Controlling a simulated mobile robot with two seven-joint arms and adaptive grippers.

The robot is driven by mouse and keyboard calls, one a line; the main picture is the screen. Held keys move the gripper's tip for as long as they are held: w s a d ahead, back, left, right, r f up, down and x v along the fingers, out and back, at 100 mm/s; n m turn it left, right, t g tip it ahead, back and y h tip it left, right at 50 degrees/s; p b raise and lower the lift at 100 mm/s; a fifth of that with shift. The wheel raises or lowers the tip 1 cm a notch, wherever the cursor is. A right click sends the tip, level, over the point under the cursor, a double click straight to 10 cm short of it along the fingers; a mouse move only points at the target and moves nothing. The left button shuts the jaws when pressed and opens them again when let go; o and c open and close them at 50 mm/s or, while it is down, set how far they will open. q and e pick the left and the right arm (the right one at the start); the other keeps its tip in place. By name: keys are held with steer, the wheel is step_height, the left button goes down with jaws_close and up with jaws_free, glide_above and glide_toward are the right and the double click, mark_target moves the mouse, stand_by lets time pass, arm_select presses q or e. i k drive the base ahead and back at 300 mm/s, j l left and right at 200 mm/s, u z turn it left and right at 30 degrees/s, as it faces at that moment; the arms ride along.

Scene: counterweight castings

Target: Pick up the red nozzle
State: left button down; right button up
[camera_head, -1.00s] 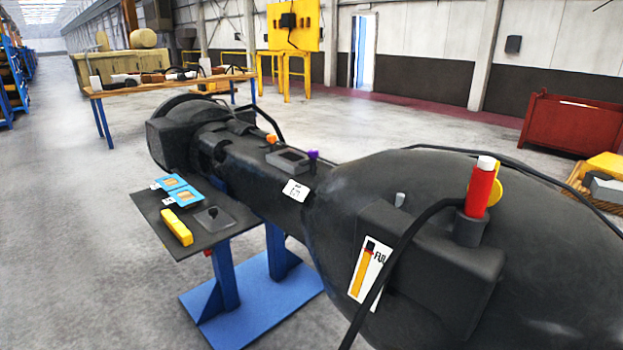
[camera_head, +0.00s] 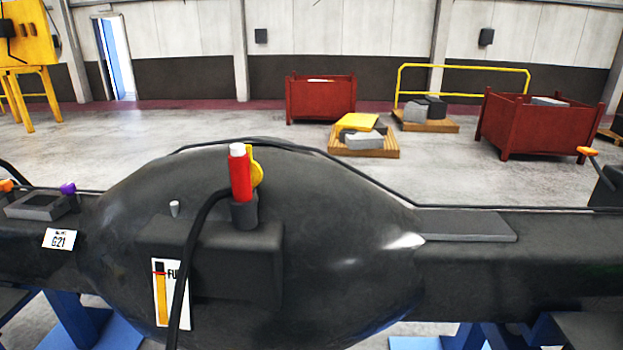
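The red nozzle (camera_head: 240,176) stands upright with a white tip in a dark round holder (camera_head: 244,212) on top of the large black casting (camera_head: 340,225). A yellow piece (camera_head: 256,172) sits right behind it. A black hose (camera_head: 185,270) arches from beside the nozzle down the front of the casting. Neither of my grippers shows in the head view.
A label with an orange bar (camera_head: 160,295) is on the casting's front box. Red bins (camera_head: 320,100) (camera_head: 535,130) and a pallet with blocks (camera_head: 364,146) stand behind on open floor.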

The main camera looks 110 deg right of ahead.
mark_target(243, 197)
steer(key=z, duration=3.3)
steer(key=u, duration=0.95)
steer(key=k+l+u, duration=0.1)
steer(key=l+u, duration=0.25)
steer(key=k+l+u, duration=0.15)
steer(key=l+u, duration=0.2)
